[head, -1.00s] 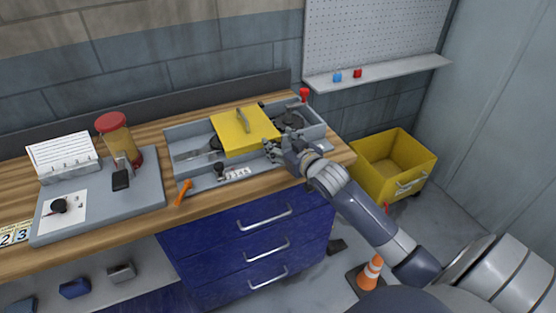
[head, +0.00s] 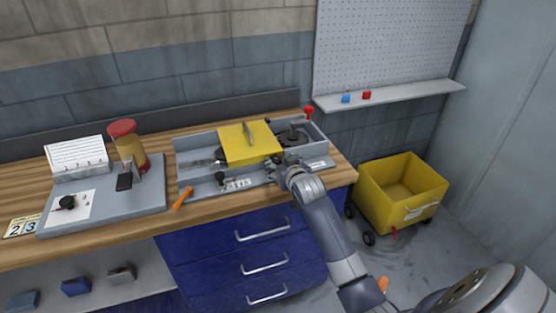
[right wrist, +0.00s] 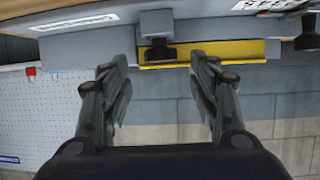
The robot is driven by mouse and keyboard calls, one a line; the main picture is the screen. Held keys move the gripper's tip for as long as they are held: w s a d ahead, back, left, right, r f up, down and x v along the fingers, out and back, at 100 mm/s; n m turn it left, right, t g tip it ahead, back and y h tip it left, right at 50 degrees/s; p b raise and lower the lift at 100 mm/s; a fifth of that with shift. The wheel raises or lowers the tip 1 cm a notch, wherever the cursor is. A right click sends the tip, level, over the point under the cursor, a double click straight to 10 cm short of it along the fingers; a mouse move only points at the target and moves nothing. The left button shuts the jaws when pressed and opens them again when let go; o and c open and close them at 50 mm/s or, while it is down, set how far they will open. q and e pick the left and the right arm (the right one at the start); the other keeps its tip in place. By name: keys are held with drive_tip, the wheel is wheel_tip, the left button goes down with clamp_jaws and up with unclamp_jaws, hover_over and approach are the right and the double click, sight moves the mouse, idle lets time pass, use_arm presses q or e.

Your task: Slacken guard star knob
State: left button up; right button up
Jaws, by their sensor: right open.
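The yellow guard (head: 236,146) sits over the middle of the grey runout trough (head: 190,155) on the bench. In the right wrist view, the guard's yellow edge (right wrist: 210,52) runs across the top, with a dark knob (right wrist: 157,54) on a grey block in front of it. That looks like the star knob; its lobes are not clear. My right gripper (right wrist: 157,66) is open, its two fingers on either side of the knob in this view. Contact cannot be told. In the head view, my right gripper (head: 276,165) is at the trough's front, partly hidden by its wrist. My left gripper is out of view.
Another black knob (head: 220,178) stands beside a number strip at the trough front. An orange-handled tool (head: 183,198) lies left of it. A red knob (head: 308,112) stands at the back right. A yellow bin (head: 400,190) stands on the floor right of the bench.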

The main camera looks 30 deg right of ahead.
sight(277, 159)
drive_tip(key=shift+x, duration=2.25)
drive_tip(key=c, duration=1.1)
